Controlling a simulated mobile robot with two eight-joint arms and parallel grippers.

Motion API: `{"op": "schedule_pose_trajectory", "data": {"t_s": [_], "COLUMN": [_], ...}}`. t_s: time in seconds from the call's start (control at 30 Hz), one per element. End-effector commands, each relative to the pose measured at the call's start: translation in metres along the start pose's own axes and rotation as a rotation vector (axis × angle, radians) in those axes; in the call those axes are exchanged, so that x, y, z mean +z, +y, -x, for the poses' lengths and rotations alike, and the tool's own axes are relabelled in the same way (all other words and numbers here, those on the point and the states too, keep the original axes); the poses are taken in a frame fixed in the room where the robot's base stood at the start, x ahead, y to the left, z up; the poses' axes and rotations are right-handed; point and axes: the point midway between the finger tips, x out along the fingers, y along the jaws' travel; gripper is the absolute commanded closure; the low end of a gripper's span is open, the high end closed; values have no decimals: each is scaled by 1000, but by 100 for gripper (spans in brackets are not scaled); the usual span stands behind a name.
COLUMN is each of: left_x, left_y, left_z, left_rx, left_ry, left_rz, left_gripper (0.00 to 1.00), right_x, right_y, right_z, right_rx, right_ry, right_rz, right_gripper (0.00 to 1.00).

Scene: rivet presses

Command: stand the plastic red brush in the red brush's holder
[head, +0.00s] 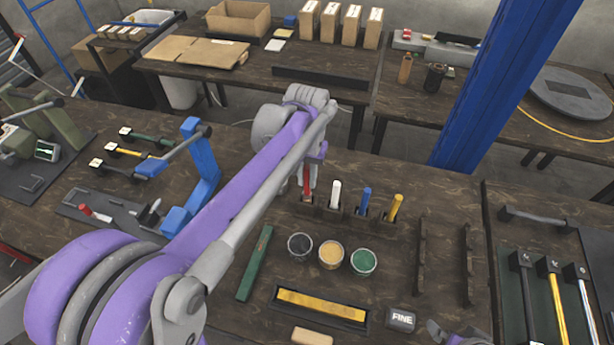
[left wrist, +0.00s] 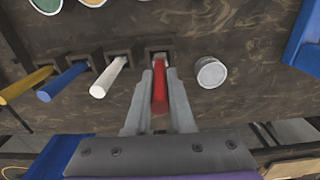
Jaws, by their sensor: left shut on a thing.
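The red brush (head: 307,184) is upright at the left end of a row of dark holders. My left gripper (head: 308,166) is above it and shut on its handle. In the left wrist view the red brush (left wrist: 160,90) lies between the two grey fingers (left wrist: 158,92). Its lower end meets the opening of the red brush's holder (left wrist: 160,48), a small dark block. I cannot tell how deep it sits. A grey and purple part at the bottom right of the head view looks like my right gripper (head: 458,338); its fingers do not show clearly.
White (head: 335,193), blue (head: 364,201) and yellow (head: 395,207) brushes stand in holders to the right. Cups of black (head: 300,246), yellow (head: 331,254) and green (head: 363,262) stand in front. A pale can (left wrist: 211,72) is beside the holder in the left wrist view.

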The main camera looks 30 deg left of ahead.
Motion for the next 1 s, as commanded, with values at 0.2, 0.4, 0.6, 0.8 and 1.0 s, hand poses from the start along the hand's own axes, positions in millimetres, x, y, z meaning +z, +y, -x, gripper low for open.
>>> {"op": "schedule_pose_trajectory", "data": {"t_s": [0.2, 0.4, 0.6, 0.8, 1.0], "left_x": [0, 0, 0, 0, 0], "left_y": [0, 0, 0, 0, 0], "left_z": [-4, -9, -12, -16, -21], "left_rx": [0, 0, 0, 0, 0], "left_ry": [0, 0, 0, 0, 0], "left_rz": [0, 0, 0, 0, 0], "left_gripper": [100, 100, 100, 100, 100], "right_x": [2, 4, 5, 7, 9], "right_y": [0, 0, 0, 0, 0], "right_z": [-3, -5, -7, -9, -11], "right_rx": [0, 0, 0, 0, 0], "right_ry": [-1, -2, -3, -4, -6], "right_rz": [0, 0, 0, 0, 0], "right_gripper": [0, 0, 0, 0, 0]}}
